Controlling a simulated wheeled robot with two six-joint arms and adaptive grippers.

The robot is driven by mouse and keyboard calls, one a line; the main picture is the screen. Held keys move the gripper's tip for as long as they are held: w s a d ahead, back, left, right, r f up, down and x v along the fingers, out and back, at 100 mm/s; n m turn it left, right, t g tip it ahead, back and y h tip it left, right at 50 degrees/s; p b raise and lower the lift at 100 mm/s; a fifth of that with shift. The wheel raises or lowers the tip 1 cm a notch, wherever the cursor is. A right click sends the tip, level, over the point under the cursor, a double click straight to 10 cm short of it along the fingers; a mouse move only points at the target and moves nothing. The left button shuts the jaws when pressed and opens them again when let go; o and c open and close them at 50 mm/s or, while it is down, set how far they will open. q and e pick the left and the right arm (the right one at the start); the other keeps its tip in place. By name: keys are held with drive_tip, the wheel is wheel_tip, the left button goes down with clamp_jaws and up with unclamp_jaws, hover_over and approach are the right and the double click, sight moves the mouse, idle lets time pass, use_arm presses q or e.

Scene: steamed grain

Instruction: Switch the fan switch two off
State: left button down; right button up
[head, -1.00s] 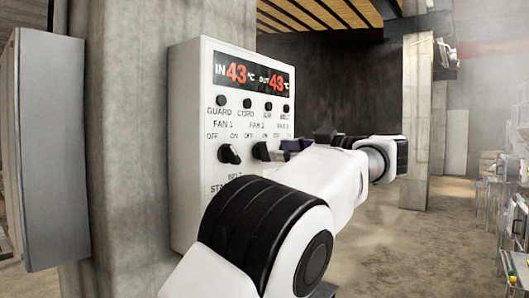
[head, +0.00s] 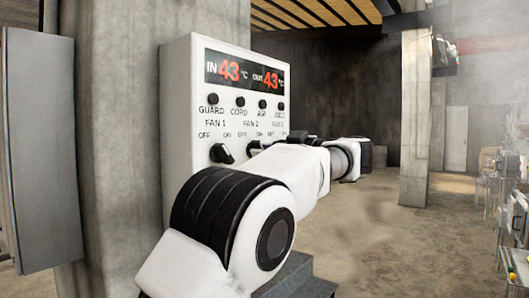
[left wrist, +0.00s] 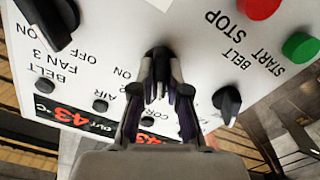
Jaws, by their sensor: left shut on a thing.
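The white control panel (head: 177,130) hangs on a concrete pillar. Its fan 2 switch is a black knob (head: 255,145), partly hidden by my left arm in the head view. In the left wrist view the panel appears upside down, and the fan 2 knob (left wrist: 158,52) sits between the fingertips of my left gripper (left wrist: 159,78). The gripper is shut on that knob. In the head view my arm hides the fingers. The knob's exact pointing direction is hard to tell. My right gripper is not in view.
The fan 1 knob (left wrist: 227,103) and fan 3 knob (left wrist: 48,22) stand on either side of the gripper. Red stop (left wrist: 257,8) and green start (left wrist: 300,47) buttons are close by. A grey cabinet (head: 42,150) is at left.

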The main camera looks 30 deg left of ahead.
use_arm(q)
drive_tip(key=n, duration=0.2)
drive_tip(key=shift+r+n, duration=0.1)
drive_tip(key=shift+n, duration=0.2)
drive_tip(key=c, duration=1.2)
unclamp_jaws()
drive_tip(key=shift+a, duration=0.1)
drive_tip(key=shift+o, duration=0.2)
drive_tip(key=s+d, duration=0.1)
drive_tip(key=d, duration=1.1)
